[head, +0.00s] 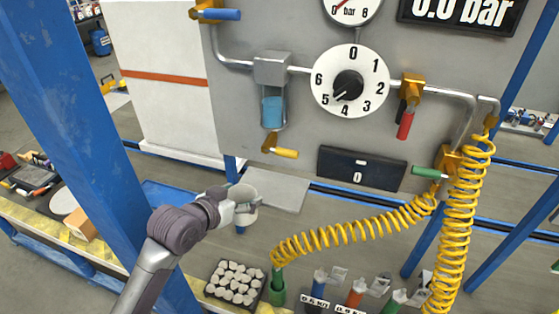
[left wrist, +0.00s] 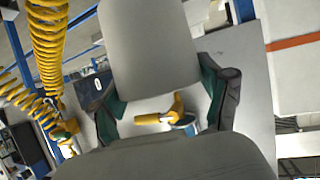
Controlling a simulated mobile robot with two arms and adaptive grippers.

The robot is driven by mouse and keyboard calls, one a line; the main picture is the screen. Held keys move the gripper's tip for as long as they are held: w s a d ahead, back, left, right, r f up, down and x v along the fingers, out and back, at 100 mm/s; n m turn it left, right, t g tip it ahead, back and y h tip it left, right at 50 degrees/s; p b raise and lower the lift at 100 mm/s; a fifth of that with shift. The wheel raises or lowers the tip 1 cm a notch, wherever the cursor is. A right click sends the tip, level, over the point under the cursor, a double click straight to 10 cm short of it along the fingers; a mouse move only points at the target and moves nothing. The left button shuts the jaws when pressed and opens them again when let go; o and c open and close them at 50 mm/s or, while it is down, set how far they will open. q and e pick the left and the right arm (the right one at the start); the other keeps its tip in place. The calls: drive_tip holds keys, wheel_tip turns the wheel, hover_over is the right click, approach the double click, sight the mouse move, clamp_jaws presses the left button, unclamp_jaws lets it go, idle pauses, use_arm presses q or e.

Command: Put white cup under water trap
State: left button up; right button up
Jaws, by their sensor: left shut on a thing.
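My left gripper (head: 238,206) is shut on the white cup (head: 243,194), which it holds below and slightly left of the water trap. In the left wrist view, the cup (left wrist: 150,45) fills the upper middle, held between the dark green fingers of the gripper (left wrist: 163,95). The water trap (head: 273,98) hangs on the grey panel. It has a metal top and a clear bowl with blue liquid. A drain valve with a yellow handle (head: 284,152) is at its bottom. The distance in depth from cup to valve is unclear. My right gripper is out of view.
A round dial (head: 350,81) and valves with red (head: 405,125) and green (head: 426,172) handles are to the right. A yellow coiled hose (head: 350,230) crosses the lower right. A tray of pale lumps (head: 235,283) lies below. A blue post (head: 75,110) stands left.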

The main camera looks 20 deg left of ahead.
use_arm(q)
drive_tip(key=w, duration=0.3)
drive_tip(key=w+d+p, duration=0.1)
drive_tip(key=w, duration=0.3)
drive_tip(key=w+d+p, duration=0.1)
drive_tip(key=w, duration=0.2)
drive_tip(key=shift+w+d+r, duration=0.1)
drive_tip(key=shift+w, duration=0.05)
drive_tip(key=shift+w+d, duration=0.2)
drive_tip(key=shift+w, duration=0.85)
drive_tip(key=shift+w+d+p, duration=0.15)
drive_tip(key=shift+w+p, duration=0.1)
drive_tip(key=shift+w, duration=0.4)
drive_tip(key=shift+w+d+p, duration=0.15)
drive_tip(key=shift+w+p, duration=0.1)
drive_tip(key=shift+w, duration=0.35)
drive_tip(key=shift+w+d+f+p, duration=0.15)
drive_tip(key=shift+w+f+p, duration=0.2)
drive_tip(key=shift+f, duration=0.55)
drive_tip(key=shift+s, duration=0.15)
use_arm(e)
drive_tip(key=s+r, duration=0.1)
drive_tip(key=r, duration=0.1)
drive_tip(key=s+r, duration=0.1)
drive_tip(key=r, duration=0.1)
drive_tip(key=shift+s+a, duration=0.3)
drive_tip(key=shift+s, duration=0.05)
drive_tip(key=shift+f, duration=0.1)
